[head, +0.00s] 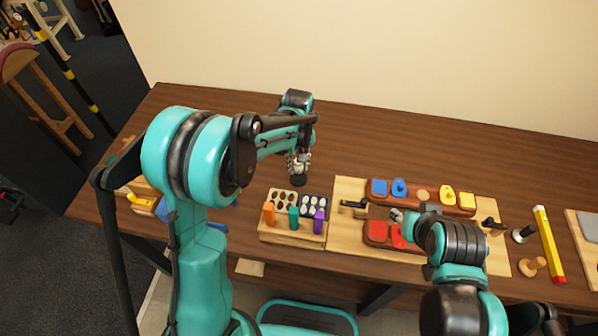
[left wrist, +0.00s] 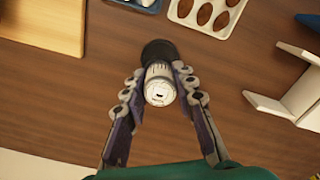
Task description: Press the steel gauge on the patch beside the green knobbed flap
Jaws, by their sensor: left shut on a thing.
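My left gripper (head: 299,163) is shut on the steel gauge, a short metal cylinder with a wide black end (head: 299,179). In the left wrist view the gauge's pale round top (left wrist: 159,91) sits between the two fingers (left wrist: 157,85). It is held above bare table, behind the small peg box. The board (head: 348,190) lies to the right, with blue and yellow pieces on a dark red strip at the back and red pieces in front. My right gripper (head: 398,216) is over the board; its fingers are too small to read. I cannot make out a green knobbed flap or its patch.
A wooden box (head: 291,238) with orange, green and purple pegs and two trays of small ovals stands left of the board. A yellow-and-red bar (head: 549,231), a dark stamp-like piece (head: 523,234) and a wooden knob (head: 532,266) lie right. The table's back is clear.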

